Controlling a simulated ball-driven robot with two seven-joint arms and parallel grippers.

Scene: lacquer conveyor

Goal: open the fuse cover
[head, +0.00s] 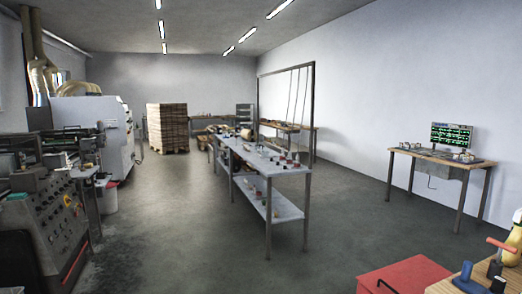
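I cannot make out a fuse cover in the head view. A grey machine with a sloped control panel (50,222) stands at the left edge. Its panel carries several knobs and buttons, too small to tell apart. A large white machine (95,125) stands behind it. Neither of my grippers shows in this view.
A long grey metal table (276,172) with small items stands mid-room. A wooden desk (437,160) with a monitor (452,134) is at right. A red cabinet (404,275) and a wooden bench are at lower right. A bin (106,195) stands left. The floor (200,250) between is clear.

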